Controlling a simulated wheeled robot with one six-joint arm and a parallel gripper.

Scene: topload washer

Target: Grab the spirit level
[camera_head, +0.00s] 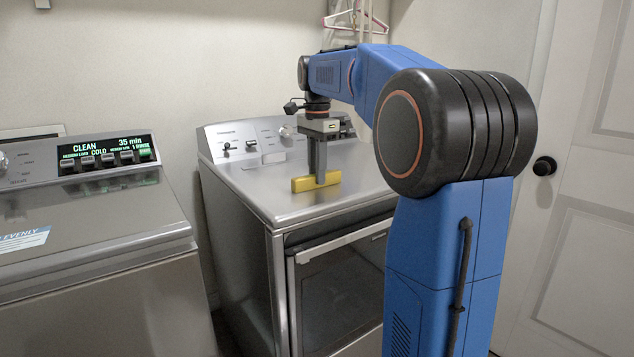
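The spirit level (301,185) is a short yellow bar lying on the grey metal top of the right-hand machine (258,190), towards its front. My gripper (318,180) points straight down over the middle of the level. Its fingertips reach down to the bar, and one finger covers part of it. The far finger is partly hidden, so I cannot tell whether the fingers are pressed on the bar or stand a little apart from it. The level appears to rest on the machine top.
The right machine's control panel (232,140) rises behind the level. A washer (90,235) with a lit display (105,152) stands at the left, beyond a narrow gap. A white door (590,220) is at the right. Pink hangers (352,20) hang behind my arm.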

